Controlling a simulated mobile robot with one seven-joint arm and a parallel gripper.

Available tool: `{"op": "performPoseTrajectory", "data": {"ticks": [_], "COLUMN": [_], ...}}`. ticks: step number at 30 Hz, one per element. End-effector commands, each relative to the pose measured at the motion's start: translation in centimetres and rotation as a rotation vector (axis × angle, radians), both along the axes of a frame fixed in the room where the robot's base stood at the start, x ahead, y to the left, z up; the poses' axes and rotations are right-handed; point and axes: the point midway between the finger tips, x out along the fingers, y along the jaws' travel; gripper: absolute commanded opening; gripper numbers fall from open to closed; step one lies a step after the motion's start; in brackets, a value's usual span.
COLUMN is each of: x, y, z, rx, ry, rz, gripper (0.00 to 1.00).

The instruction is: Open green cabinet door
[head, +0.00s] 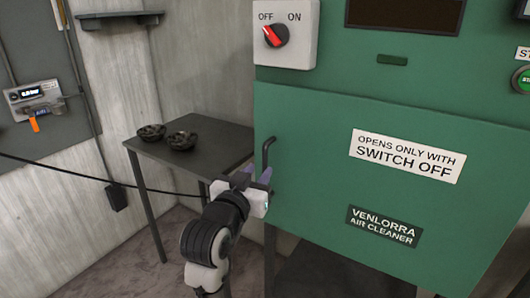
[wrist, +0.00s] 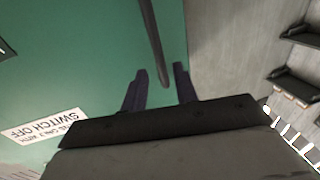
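The green cabinet door (head: 320,200) looks shut, with a label reading "OPENS ONLY WITH SWITCH OFF" (head: 408,156). Its dark bar handle (head: 266,153) is upright near the door's left edge. My gripper (head: 257,175) is at the handle's lower part. In the wrist view my gripper (wrist: 160,82) is open, and the end of the handle (wrist: 152,40) lies between the two spread fingers, with gaps to either side. Whether the bar is deep between the fingers I cannot tell. The red switch knob (head: 275,36) above the door is turned toward OFF.
A dark side table (head: 218,145) with two bowls (head: 182,140) stands left of the cabinet. A grey panel with a device (head: 34,100) and a cable is on the left wall. A shelf (head: 120,18) hangs at the upper left.

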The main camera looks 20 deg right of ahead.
Motion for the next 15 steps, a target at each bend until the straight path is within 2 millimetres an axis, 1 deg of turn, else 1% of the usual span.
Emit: {"op": "performPoseTrajectory", "data": {"ticks": [1,6,10,15], "x": [0.8,2.8,3.7,4.1], "y": [-0.8,-2.5,-3.2,-3.5], "z": [0.2,0.1,0.0,0.0], "rx": [0.001,-0.001,-0.001,0.000], "ry": [0.002,0.002,0.001,0.000], "rz": [-0.003,-0.001,-0.001,0.000], "gripper": [0.29,0.29,0.29,0.29]}}
